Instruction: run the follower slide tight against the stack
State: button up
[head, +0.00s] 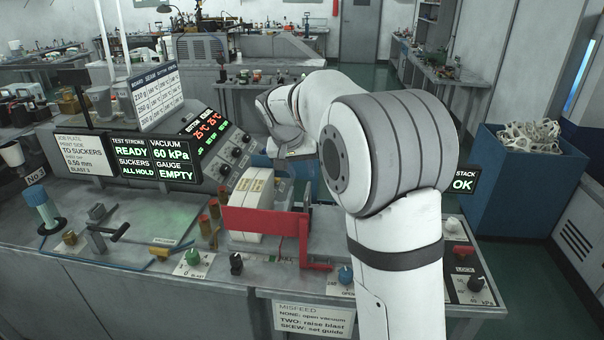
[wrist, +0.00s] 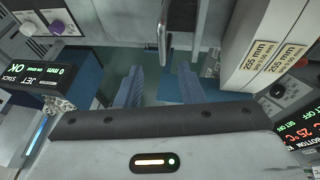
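My gripper (wrist: 158,72) shows in the wrist view with its two bluish fingers apart and nothing clearly between them. In the head view, my arm hides the fingers. A dark upright bar with a pale metal face (wrist: 179,22) stands just beyond the fingertips; it may be part of the follower slide, but I cannot tell. A pale block with tan labels (wrist: 262,45), perhaps the stack or its holder, is to the right of the fingers. It also shows in the head view (head: 251,190), behind a red bracket (head: 262,222). Any gap between slide and stack is hidden.
A sloped console (head: 228,150) and a display reading READY, 60 kPa and EMPTY (head: 150,158) stand at left. A STACK OK display (head: 463,184) is right of my arm. Knobs, including a teal one (head: 345,274), line the bench front. A blue bin (head: 520,185) stands right.

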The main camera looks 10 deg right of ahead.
aim_at(307, 187)
jog(key=x, duration=0.2)
jog(key=p+x, duration=0.1)
jog(key=x, duration=0.2)
jog(key=w+p+x, duration=0.1)
jog(key=x, duration=0.2)
jog(key=shift+r, duration=0.2)
jog(key=shift+a, duration=0.1)
grip_shut()
dwell(0.3)
